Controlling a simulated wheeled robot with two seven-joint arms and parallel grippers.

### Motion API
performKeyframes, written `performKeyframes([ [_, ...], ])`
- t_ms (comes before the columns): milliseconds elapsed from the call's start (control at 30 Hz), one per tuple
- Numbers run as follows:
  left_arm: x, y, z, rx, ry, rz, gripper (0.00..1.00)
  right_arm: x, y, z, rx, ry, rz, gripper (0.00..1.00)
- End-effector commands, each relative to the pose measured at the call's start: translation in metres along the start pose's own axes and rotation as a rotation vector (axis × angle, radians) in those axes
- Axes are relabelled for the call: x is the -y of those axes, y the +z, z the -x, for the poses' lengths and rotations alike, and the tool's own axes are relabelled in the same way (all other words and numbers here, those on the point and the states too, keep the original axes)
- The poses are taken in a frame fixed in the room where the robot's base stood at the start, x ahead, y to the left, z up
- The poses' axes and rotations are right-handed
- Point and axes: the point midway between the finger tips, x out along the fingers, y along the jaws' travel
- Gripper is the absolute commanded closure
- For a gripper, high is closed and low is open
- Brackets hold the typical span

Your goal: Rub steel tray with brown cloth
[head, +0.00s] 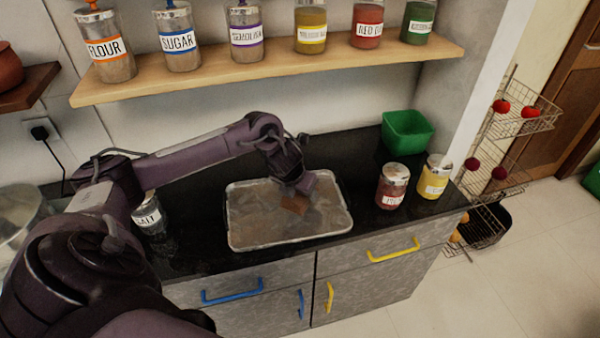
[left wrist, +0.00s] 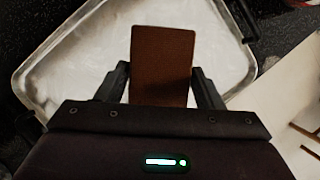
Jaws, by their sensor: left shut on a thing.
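The steel tray (head: 262,237) lies on the black counter, its inside marked with brownish smears. My left gripper (head: 298,192) is over the middle of the tray, pointing down, shut on the brown cloth (head: 294,206). In the left wrist view the brown cloth (left wrist: 162,65) sticks out as a flat rectangle between the fingers of the left gripper (left wrist: 164,90), with the steel tray (left wrist: 85,60) behind it. The cloth's lower edge is at or just above the tray surface; I cannot tell if it touches. My right gripper is not in view.
A salt jar (head: 148,214) stands left of the tray. A red-brown jar (head: 391,187), a yellow jar (head: 434,178) and a green bin (head: 407,133) stand to its right. A wooden shelf (head: 275,68) with several jars hangs above the counter.

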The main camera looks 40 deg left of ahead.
Motion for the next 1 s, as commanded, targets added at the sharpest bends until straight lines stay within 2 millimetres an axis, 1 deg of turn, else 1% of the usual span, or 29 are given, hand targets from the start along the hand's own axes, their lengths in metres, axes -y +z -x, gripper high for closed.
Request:
performKeyframes([
  [33, -0.002, 0.004, 0.008, 0.001, 0.001, 0.001, 0.60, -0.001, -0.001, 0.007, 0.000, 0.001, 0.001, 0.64],
  [233, -0.005, 0.009, 0.021, 0.000, 0.002, 0.004, 0.60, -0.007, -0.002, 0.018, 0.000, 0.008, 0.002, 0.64],
  [500, -0.006, 0.010, 0.022, 0.000, 0.002, 0.005, 0.60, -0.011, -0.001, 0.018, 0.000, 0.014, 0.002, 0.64],
  [833, -0.005, 0.010, 0.021, 0.000, 0.002, 0.006, 0.60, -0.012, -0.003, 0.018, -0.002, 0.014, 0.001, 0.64],
  [933, 0.001, 0.010, 0.022, 0.000, 0.008, 0.021, 0.60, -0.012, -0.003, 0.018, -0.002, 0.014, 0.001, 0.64],
  [1000, 0.014, 0.011, 0.024, 0.004, 0.018, 0.051, 0.60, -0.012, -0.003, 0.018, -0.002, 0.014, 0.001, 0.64],
])
